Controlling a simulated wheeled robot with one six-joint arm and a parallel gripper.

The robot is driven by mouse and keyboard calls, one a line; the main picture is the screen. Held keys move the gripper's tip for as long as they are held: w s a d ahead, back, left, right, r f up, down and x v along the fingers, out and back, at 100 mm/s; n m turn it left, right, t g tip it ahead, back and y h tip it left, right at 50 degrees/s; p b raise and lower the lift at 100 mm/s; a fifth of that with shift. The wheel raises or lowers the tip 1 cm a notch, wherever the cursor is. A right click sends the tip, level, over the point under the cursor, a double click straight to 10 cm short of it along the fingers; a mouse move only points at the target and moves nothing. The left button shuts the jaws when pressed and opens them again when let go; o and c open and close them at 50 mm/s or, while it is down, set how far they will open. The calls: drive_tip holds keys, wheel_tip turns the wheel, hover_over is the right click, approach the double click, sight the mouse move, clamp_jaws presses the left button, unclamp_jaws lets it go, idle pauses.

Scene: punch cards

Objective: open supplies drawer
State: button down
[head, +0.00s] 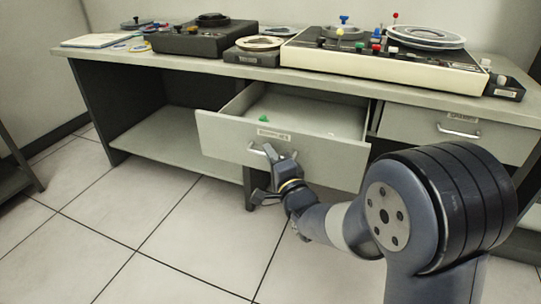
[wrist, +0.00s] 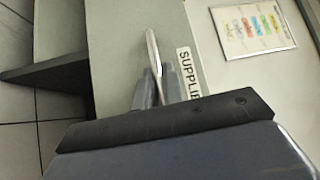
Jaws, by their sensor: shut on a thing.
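The supplies drawer (head: 222,138) is pulled out from under the desk, and its inside shows from above in the head view. A small green thing lies in it near the front left. In the wrist view its front panel (wrist: 110,50) carries a label (wrist: 188,72) reading "SUPPLIE", the rest cut off by my gripper. My gripper (head: 272,153) is at the drawer's front, shut on the metal handle (wrist: 153,50). In the wrist view my gripper's fingers (wrist: 157,88) stand on both sides of the handle's lower end.
A second drawer (head: 410,125) with its own handle is closed at the right. An open shelf (head: 165,135) lies left of the supplies drawer. Machines with reels stand on the desk top (head: 120,57). The tiled floor (head: 150,215) in front is clear at the left.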

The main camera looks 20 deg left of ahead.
drive_tip(key=c, duration=1.8)
unclamp_jaws()
drive_tip(key=p+v, duration=0.1)
drive_tip(key=v, duration=0.9)
drive_tip(key=shift+s+d+p, duration=0.25)
drive_tip(key=shift+s+p, duration=0.05)
drive_tip(key=b+x, duration=0.1)
drive_tip(key=x, duration=0.9)
drive_tip(key=shift+w+a+b, duration=0.25)
drive_tip(key=shift+w+b, duration=0.05)
drive_tip(key=shift+w, duration=0.25)
